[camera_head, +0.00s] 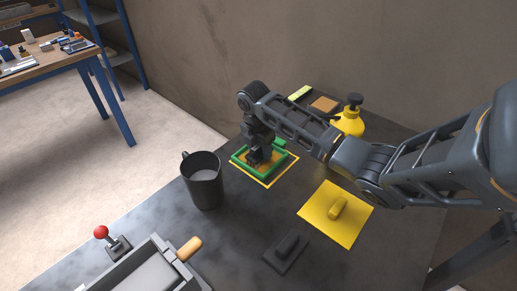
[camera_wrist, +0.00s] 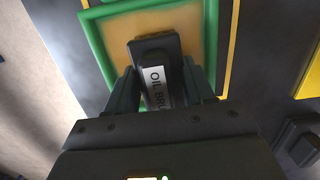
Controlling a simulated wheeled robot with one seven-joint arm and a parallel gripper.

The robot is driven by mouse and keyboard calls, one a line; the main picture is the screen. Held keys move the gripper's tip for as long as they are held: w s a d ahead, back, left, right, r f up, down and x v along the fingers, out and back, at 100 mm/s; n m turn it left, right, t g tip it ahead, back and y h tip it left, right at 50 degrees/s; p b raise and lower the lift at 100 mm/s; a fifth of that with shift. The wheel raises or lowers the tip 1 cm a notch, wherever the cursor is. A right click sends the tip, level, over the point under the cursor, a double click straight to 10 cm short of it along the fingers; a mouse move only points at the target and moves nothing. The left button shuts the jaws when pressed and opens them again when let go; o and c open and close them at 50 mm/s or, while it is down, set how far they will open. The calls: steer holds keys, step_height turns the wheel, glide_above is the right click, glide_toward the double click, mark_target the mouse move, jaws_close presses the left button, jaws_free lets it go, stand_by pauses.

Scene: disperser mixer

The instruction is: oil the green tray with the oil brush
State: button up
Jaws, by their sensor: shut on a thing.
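The green tray (camera_head: 237,164) lies near the table's far left edge, inside a yellow outline, with an orange-tan inside. It also shows in the wrist view (camera_wrist: 93,45). My gripper (camera_head: 256,153) is over the tray. In the wrist view my gripper (camera_wrist: 158,95) is shut on the oil brush (camera_wrist: 155,48), a dark block with a white label reading "OIL BRU". The brush is over the tray's inside. Its underside is hidden, so I cannot tell whether it touches the tray.
A dark mug (camera_head: 204,182) stands left of the tray. A red-knobbed lever (camera_head: 102,233) stands beside a grey machine (camera_head: 150,272) at front left.

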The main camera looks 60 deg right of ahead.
steer(key=shift+r, duration=3.5)
steer(key=s+a, duration=0.4)
steer(key=s, duration=0.4)
steer(key=shift+s, duration=0.2)
steer(key=shift+a, duration=0.1)
